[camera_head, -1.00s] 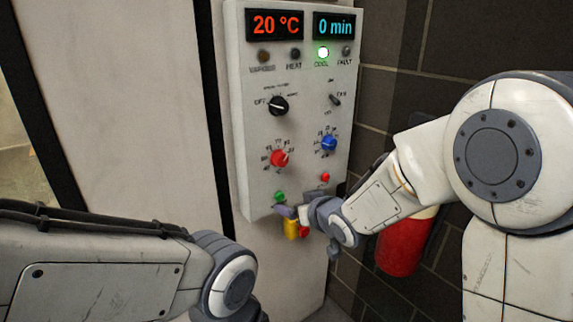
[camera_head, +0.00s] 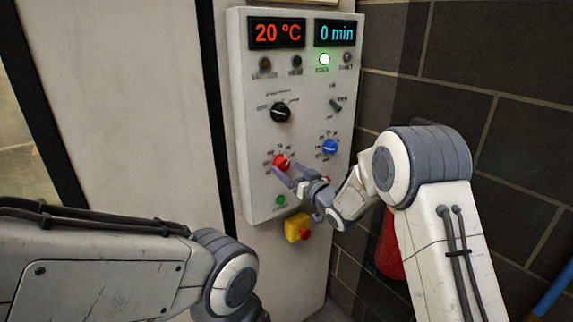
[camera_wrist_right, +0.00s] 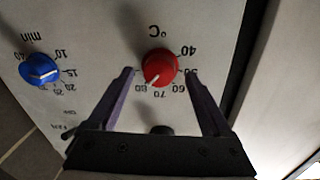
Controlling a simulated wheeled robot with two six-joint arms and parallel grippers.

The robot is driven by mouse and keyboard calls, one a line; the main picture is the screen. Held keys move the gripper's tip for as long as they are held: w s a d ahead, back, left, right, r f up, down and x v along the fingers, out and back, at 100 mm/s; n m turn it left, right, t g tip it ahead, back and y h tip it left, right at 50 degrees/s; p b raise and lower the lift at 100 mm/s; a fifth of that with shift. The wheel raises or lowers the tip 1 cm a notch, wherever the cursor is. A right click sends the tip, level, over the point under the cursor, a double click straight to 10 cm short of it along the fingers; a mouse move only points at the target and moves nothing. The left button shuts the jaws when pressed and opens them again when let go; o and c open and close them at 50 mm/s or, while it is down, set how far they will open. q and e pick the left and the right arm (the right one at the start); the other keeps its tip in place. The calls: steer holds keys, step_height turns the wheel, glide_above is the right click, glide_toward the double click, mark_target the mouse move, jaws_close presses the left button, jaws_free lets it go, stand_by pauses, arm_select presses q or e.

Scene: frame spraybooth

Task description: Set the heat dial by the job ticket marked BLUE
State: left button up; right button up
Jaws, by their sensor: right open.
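The heat dial is a red knob (camera_head: 281,161) low on the left of the grey control panel (camera_head: 258,135). In the right wrist view the red knob (camera_wrist_right: 160,66) sits under a °C mark, with numbers from 40 to 80 around it. Its white line appears to point near 80. My right gripper (camera_head: 287,168) is open at the knob. In the right wrist view its fingertips (camera_wrist_right: 160,74) stand on either side of the knob, with gaps visible. My left arm shows at lower left, but its gripper is out of view. No job ticket is visible.
The display reads 20 °C (camera_head: 277,33) and 0 min (camera_head: 335,33), and a green lamp (camera_head: 324,59) is lit. A blue minute dial (camera_head: 330,147), black selector (camera_head: 281,112), green button (camera_head: 281,200) and yellow box with red button (camera_head: 297,229) are nearby. A red cylinder (camera_head: 387,256) hangs behind my right arm.

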steer(key=shift+x, duration=0.8)
jaws_close()
steer(key=shift+f+n+b, duration=0.2)
steer(key=shift+n+b, duration=0.2)
steer(key=shift+b, duration=0.35)
steer(key=n+b, duration=0.3)
steer(key=b, duration=0.2)
steer(key=n+b, duration=0.3)
steer(key=b, duration=0.2)
steer(key=shift+f+n+y, duration=0.25)
steer(key=shift+n+y, duration=0.05)
steer(key=shift+n, duration=0.1)
steer(key=n+b, duration=0.8)
steer(key=b, duration=0.1)
steer(key=shift+d+r+n+y, duration=0.1)
steer(key=shift+n+y, duration=0.2)
steer(key=n+b, duration=0.3)
steer(key=n, duration=0.1)
steer(key=shift+w+n+y+b, duration=0.1)
steer(key=shift+n+y+b, duration=0.2)
steer(key=shift+n, duration=0.1)
steer(key=shift+r+n+b, duration=0.2)
steer(key=shift+n+b, duration=0.8)
steer(key=shift+n, duration=1)
steer(key=shift+g, duration=0.3)
